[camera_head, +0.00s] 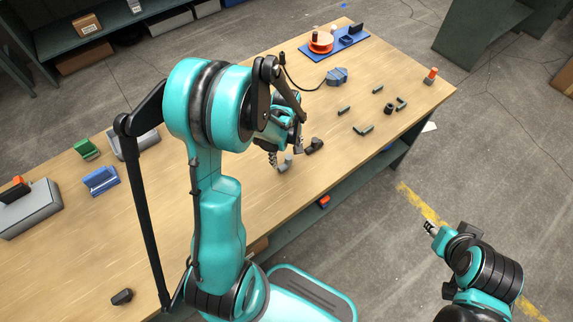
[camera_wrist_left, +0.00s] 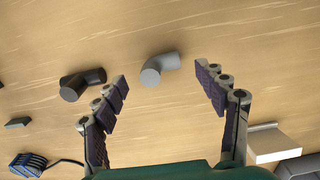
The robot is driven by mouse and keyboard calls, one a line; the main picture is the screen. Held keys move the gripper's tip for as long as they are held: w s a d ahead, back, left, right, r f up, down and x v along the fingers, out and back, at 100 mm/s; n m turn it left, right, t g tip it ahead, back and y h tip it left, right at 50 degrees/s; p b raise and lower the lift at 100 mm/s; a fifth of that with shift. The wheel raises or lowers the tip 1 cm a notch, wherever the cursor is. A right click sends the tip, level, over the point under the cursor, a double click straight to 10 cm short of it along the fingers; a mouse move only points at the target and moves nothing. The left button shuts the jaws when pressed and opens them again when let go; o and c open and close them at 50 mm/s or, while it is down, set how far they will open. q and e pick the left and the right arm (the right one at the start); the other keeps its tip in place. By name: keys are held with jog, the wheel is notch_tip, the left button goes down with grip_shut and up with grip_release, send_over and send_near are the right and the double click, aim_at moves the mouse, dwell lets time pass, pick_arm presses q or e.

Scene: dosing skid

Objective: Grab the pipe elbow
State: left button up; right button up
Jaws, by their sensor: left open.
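A light grey pipe elbow (camera_wrist_left: 160,69) lies on the wooden table, between and just beyond the open fingertips in the left wrist view. In the head view it (camera_head: 285,163) lies just below my left gripper (camera_head: 285,149), partly hidden by it. A black elbow-shaped piece (camera_wrist_left: 82,83) lies beside it, near the left finger in the wrist view; it also shows in the head view (camera_head: 314,146). My left gripper (camera_wrist_left: 163,92) is open and empty, and neither finger visibly touches an elbow. My right gripper (camera_head: 431,229) is beyond the table's edge; its jaws are too small to read.
A blue-grey block (camera_head: 337,76) with a cable and a blue tray (camera_head: 361,38) are farther back. Blue (camera_head: 101,181) and green (camera_head: 86,149) holders and a grey box (camera_head: 32,211) stand left.

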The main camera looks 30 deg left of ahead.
aim_at(286, 165)
pick_arm(q)
notch_tip(286, 165, down, 4)
jog(key=shift+f+b, duration=0.1)
jog(key=shift+b, duration=0.75)
jog(key=shift+d, duration=0.1)
jog(key=shift+c, duration=0.6)
jog(key=c, duration=1.1)
jog(key=shift+c, duration=0.2)
